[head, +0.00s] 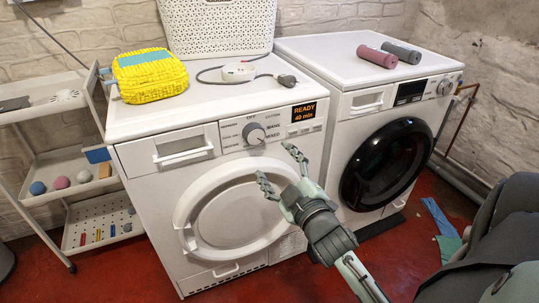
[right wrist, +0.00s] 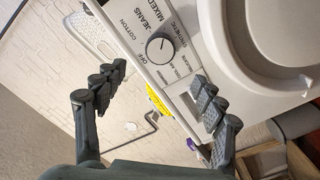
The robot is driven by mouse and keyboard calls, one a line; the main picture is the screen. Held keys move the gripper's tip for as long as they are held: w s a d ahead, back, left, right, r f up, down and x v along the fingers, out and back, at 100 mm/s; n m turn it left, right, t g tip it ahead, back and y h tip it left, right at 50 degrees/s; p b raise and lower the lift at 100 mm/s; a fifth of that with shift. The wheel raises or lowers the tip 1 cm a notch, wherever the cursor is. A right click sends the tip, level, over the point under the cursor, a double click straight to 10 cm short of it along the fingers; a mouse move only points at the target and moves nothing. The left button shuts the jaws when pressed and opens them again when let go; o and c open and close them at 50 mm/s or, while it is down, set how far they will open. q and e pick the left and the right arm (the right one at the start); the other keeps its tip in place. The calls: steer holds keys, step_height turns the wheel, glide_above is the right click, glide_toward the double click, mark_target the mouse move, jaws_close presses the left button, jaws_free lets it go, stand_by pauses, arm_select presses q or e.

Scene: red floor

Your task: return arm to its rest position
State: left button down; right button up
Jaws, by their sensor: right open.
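My right gripper (head: 277,166) is open and empty. It hangs in front of the left white machine (head: 165,203), near its round door and below the control panel. Its arm comes in from the lower right. In the right wrist view the two grey fingers (right wrist: 157,82) are spread apart, with the panel and its dark dial (right wrist: 160,48) beyond them. The dial also shows in the head view (head: 254,133), apart from the fingers. The display (head: 304,112) reads READY 40 min. My left gripper is not in view.
A second white machine (head: 355,107) with a dark round door stands to the right. On top are a yellow package (head: 150,84), a white basket (head: 217,25), a cord with a round socket (head: 239,72) and two rollers (head: 377,57). A shelf cart (head: 55,165) stands left. Red floor lies in front.

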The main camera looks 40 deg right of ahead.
mark_target(256, 137)
stand_by(0.4)
steer(key=x, duration=1.1)
steer(key=shift+w, duration=0.35)
